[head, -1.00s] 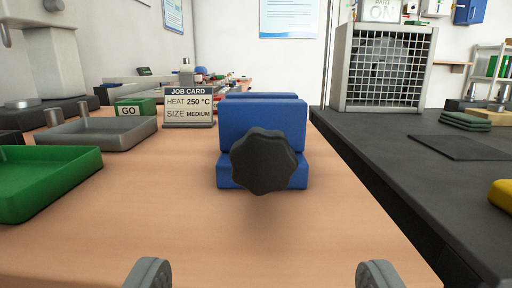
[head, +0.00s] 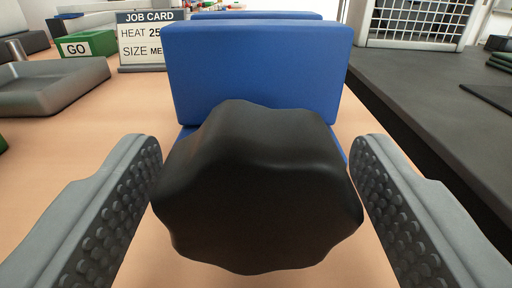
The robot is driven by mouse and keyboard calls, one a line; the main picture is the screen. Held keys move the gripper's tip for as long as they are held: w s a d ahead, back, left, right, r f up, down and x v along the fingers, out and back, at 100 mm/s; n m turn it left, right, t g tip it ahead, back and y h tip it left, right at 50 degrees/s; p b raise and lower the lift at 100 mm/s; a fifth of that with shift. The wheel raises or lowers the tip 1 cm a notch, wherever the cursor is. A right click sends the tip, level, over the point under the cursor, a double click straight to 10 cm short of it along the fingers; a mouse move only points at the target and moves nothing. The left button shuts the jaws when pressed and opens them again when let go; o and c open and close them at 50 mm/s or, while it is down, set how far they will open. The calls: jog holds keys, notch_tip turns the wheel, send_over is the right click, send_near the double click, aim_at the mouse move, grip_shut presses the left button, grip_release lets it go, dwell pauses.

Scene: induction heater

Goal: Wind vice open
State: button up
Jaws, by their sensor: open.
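The blue vice (head: 258,72) stands on the wooden bench, straight ahead in the head view. Its black lobed knob (head: 258,190) faces me and fills the middle of the view, hiding the vice's lower part. A second blue jaw (head: 257,15) shows just behind the front one; the gap between them is hard to see. My gripper (head: 258,170) is open, with one grey ridged finger on each side of the knob. The fingertips are beside the knob, and I see no clear grip on it.
A job card (head: 142,40), partly hidden by the vice, stands at the back left. Near it are a green GO block (head: 88,44) and a grey tray (head: 50,88). A dark worktop (head: 430,110) lies to the right, with a grille-fronted unit (head: 415,22) behind.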

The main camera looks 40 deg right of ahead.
jog(key=c, duration=1)
jog(key=shift+n, duration=2.4)
jog(key=o, duration=1)
jog(key=v, duration=1.7)
jog(key=shift+s, duration=0.2)
jog(key=shift+a, duration=0.15)
